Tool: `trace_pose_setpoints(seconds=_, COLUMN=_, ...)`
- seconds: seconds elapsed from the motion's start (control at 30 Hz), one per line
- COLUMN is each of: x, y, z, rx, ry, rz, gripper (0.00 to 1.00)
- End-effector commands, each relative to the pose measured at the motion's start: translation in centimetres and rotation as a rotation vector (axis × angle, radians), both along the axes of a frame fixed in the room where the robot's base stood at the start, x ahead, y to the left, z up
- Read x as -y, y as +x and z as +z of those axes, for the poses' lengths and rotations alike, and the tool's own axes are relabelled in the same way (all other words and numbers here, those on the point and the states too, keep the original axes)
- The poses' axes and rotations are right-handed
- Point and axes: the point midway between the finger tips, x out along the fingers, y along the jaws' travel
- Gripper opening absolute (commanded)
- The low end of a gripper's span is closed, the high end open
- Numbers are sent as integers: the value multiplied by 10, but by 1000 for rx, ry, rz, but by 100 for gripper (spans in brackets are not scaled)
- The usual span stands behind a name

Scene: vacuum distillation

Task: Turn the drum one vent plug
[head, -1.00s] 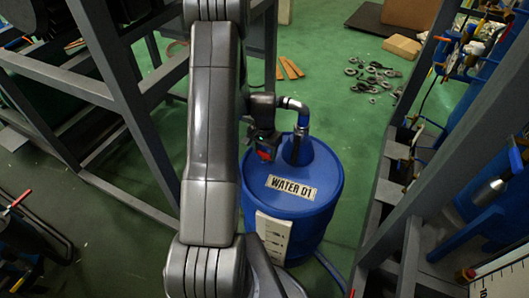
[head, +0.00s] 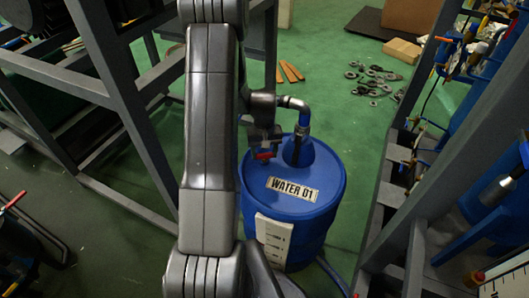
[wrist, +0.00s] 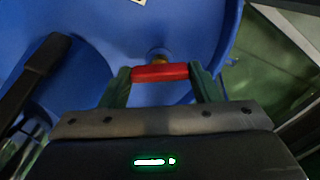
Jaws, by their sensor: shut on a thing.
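The blue drum (head: 315,215) labelled WATER 01 stands upright on the green floor. The vent plug is a red bar handle (wrist: 160,72) on the drum's top, with a brass-coloured fitting (wrist: 158,54) just beyond it in the wrist view. My gripper (wrist: 160,80) is shut on the red handle, one green finger at each end. In the head view my gripper (head: 263,145) is low over the left part of the drum top, with the red handle (head: 263,155) at its tip. My arm hides the drum's left edge there.
A pipe elbow (head: 297,103) rises from the drum top right beside my gripper. Grey metal frames stand left (head: 125,85) and right (head: 430,180). Loose metal parts (head: 372,80) and a box (head: 402,50) lie on the floor behind.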

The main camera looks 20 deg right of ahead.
Motion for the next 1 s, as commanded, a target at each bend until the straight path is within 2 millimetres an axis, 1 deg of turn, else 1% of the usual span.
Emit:
trace_pose_setpoints(seconds=0.53, x=0, y=0, z=0, rx=0, ry=0, rz=25, gripper=34)
trace_pose_setpoints(seconds=0.57, x=0, y=0, z=0, rx=0, ry=0, rz=25, gripper=60)
trace_pose_setpoints(seconds=0.6, x=0, y=0, z=0, rx=0, ry=0, rz=25, gripper=68)
trace_pose_setpoints(seconds=0.67, x=0, y=0, z=0, rx=0, ry=0, rz=25, gripper=78)
trace_pose_setpoints(seconds=0.9, x=0, y=0, z=0, rx=0, ry=0, rz=25, gripper=78)
trace_pose_setpoints(seconds=1.0, x=0, y=0, z=4, rx=1, ry=0, rz=25, gripper=78)
